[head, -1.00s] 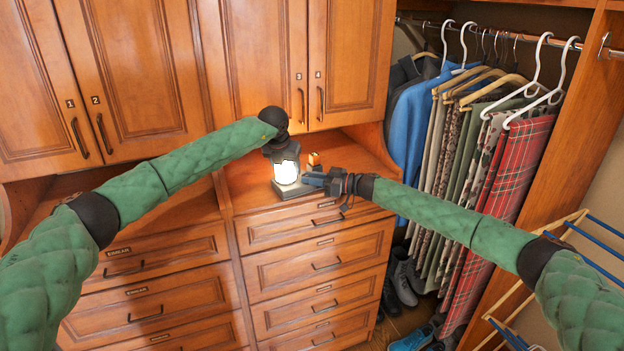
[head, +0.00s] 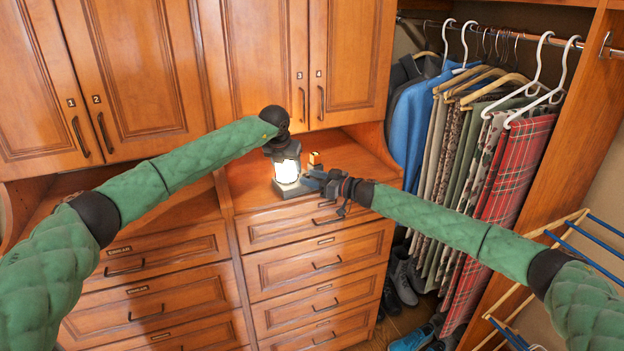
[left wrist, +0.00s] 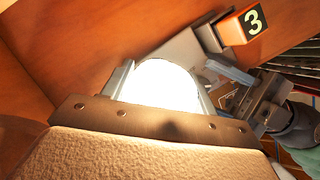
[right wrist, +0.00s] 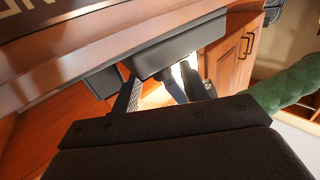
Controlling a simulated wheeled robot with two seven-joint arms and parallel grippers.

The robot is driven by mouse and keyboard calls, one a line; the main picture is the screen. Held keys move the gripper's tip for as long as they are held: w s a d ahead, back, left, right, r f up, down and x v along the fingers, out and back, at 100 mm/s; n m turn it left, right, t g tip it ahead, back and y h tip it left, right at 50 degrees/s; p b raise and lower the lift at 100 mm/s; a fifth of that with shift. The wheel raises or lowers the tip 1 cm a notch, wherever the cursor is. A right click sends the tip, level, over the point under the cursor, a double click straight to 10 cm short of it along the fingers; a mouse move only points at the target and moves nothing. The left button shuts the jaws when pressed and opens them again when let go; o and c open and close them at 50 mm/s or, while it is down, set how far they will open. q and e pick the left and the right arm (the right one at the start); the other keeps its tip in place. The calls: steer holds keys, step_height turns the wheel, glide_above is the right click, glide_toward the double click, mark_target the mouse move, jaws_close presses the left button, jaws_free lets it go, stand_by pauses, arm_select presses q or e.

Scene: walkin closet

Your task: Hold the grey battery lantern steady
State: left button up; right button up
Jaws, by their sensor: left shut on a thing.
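The grey battery lantern (head: 287,172) stands lit and upright on a flat dark grey base (head: 297,192) on the dresser top. My left gripper (head: 284,151) is shut on the lantern from above; its glowing body (left wrist: 165,83) shows between the fingers in the left wrist view. My right gripper (head: 313,180) is beside the base on the right. In the right wrist view its fingers (right wrist: 158,92) are apart, with the dark block (right wrist: 180,45) just past them. I cannot tell whether they touch it.
A small orange block marked 3 (head: 314,158) sits behind the base and also shows in the left wrist view (left wrist: 243,25). Cabinet doors (head: 265,60) rise above the dresser top (head: 250,185). Hanging clothes (head: 470,150) are to the right.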

steer(key=shift+s, duration=0.1)
steer(key=v, duration=1.2)
arm_select(q)
steer(key=o, duration=1.4)
